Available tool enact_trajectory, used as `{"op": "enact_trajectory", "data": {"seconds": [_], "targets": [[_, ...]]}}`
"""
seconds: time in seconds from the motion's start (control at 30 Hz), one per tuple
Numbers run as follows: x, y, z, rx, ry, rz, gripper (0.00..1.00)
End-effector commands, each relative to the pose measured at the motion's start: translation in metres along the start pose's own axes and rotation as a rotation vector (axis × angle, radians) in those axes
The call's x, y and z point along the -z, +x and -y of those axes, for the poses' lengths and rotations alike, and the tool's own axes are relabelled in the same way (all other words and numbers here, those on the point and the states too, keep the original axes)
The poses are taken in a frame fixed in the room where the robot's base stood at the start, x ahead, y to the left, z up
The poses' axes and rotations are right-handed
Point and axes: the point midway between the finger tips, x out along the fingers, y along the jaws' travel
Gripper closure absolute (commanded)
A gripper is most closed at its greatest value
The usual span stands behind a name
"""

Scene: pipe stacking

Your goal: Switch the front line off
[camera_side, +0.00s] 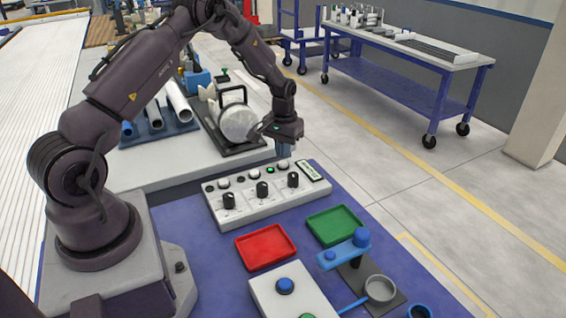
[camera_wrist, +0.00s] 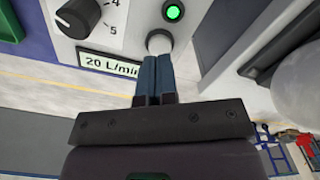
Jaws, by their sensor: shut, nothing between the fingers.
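A white control box (camera_side: 245,208) on the blue bench carries three black knobs, with white round buttons and small lamps behind them. My gripper (camera_side: 284,152) is shut and empty, pointing down over the white button (camera_side: 283,164) at the box's far right end. In the wrist view the shut fingers (camera_wrist: 155,62) reach the white button (camera_wrist: 159,42); I cannot tell whether they press it. Beside that button a green lamp (camera_wrist: 174,12) is lit. A black knob (camera_wrist: 78,15) with scale marks 4 and 5 and a "20 L/min" label (camera_wrist: 108,63) are near it.
A red tray (camera_side: 265,247) and a green tray (camera_side: 335,225) lie in front of the box. A round silver-white part (camera_side: 238,122) stands on a dark base behind it, close to my gripper. Pipes (camera_side: 178,101) lie on a blue rack at the back left.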

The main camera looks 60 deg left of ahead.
Motion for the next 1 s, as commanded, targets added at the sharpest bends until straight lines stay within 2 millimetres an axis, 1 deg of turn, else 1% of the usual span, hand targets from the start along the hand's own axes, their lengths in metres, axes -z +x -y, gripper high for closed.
{"op": "enact_trajectory", "data": {"seconds": [0.27,1.0], "targets": [[0.000,0.000,0.000,0.000,0.000,0.000,1.00],[0.000,0.015,0.000,0.000,0.000,0.000,1.00]]}}
